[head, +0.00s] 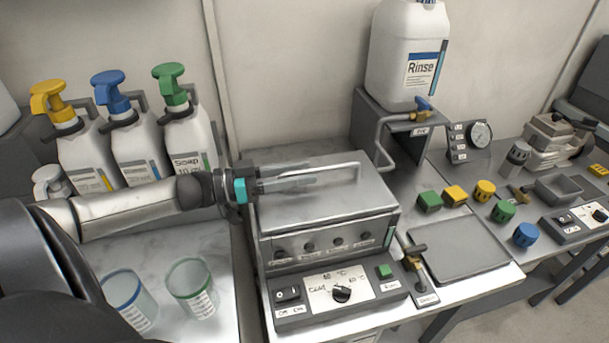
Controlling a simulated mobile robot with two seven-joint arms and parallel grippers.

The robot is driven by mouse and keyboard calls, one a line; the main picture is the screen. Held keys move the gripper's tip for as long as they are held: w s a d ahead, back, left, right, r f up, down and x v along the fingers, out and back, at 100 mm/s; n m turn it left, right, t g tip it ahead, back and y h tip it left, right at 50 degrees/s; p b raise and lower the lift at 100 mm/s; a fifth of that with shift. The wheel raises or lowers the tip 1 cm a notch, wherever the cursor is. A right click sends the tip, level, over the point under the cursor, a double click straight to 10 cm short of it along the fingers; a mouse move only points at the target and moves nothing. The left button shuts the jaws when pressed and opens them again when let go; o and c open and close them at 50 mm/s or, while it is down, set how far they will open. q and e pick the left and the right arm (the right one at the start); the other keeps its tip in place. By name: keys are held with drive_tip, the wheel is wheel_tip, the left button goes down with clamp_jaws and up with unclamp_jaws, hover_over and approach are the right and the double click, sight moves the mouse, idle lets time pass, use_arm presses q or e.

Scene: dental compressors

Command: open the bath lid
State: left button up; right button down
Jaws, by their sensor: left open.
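The bath (327,243) is a grey metal box on the bench, in the middle of the head view. Its flat metal lid (340,203) lies closed on top, with a thin bar handle (335,166) along the far side. My left gripper (312,178) reaches in from the left over the lid. Its fingers point right, close to the handle's left part, and are open. I cannot tell whether they touch the handle. My right gripper does not show.
A control panel (340,293) with knob and switches sits before the bath. Pump bottles (190,140) and two cups (193,285) stand left. A Rinse jug (405,65) on a stand is behind right.

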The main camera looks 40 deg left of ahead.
use_arm(q)
drive_tip(key=shift+w+d, duration=0.5)
drive_tip(key=shift+w, duration=0.05)
drive_tip(key=shift+c, duration=0.4)
clamp_jaws()
idle(0.8)
